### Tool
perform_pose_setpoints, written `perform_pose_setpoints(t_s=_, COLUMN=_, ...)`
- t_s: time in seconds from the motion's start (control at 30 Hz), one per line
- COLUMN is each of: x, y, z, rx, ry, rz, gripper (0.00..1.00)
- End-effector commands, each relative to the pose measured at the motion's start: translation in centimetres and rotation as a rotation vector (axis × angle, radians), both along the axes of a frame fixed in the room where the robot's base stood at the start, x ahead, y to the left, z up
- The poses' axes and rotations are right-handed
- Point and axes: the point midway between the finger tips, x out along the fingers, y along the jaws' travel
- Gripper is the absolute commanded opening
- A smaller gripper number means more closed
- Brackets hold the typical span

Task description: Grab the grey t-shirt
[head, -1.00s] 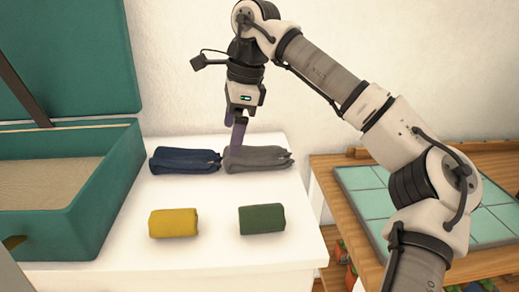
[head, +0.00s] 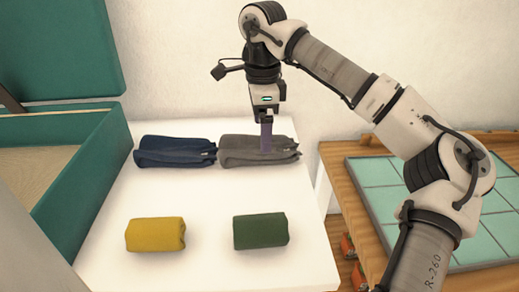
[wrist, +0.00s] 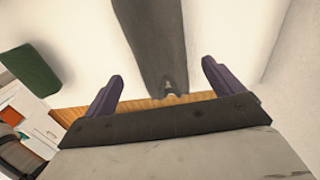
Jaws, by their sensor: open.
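The grey t-shirt (head: 240,152) is a folded, elongated bundle at the back of the white table, right of a navy bundle. My gripper (head: 266,138) points down at the right half of the grey t-shirt, its purple fingers overlapping it in the head view. In the wrist view, the grey t-shirt (wrist: 152,45) runs down from the top edge, its near end lying between the two spread fingers of my gripper (wrist: 162,82). The gripper is open and holds nothing. Whether the fingers touch the cloth cannot be told.
The navy bundle (head: 175,151) lies close to the left of the grey one. A yellow roll (head: 155,234) and a green roll (head: 260,231) lie nearer the front of the white table (head: 205,190). An open teal case (head: 85,160) stands left. A wooden, teal-tiled table (head: 385,215) is right.

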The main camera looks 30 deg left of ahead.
Motion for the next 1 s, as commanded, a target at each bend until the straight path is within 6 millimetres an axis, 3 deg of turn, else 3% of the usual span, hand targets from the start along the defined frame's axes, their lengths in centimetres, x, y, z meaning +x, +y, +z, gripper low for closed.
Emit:
perform_pose_setpoints(t_s=0.17, x=-0.1, y=0.0, z=-1.1, rx=0.000, ry=0.000, rz=0.001, gripper=0.93)
perform_pose_setpoints(t_s=0.5, x=-0.3, y=0.5, z=-5.5, rx=0.002, ry=0.001, rz=0.001, gripper=0.93)
perform_pose_setpoints(t_s=0.77, x=-0.3, y=0.5, z=-5.9, rx=0.001, ry=0.000, rz=0.001, gripper=0.93)
perform_pose_setpoints(t_s=1.0, x=-0.3, y=0.5, z=-5.9, rx=0.001, ry=0.000, rz=0.001, gripper=0.64)
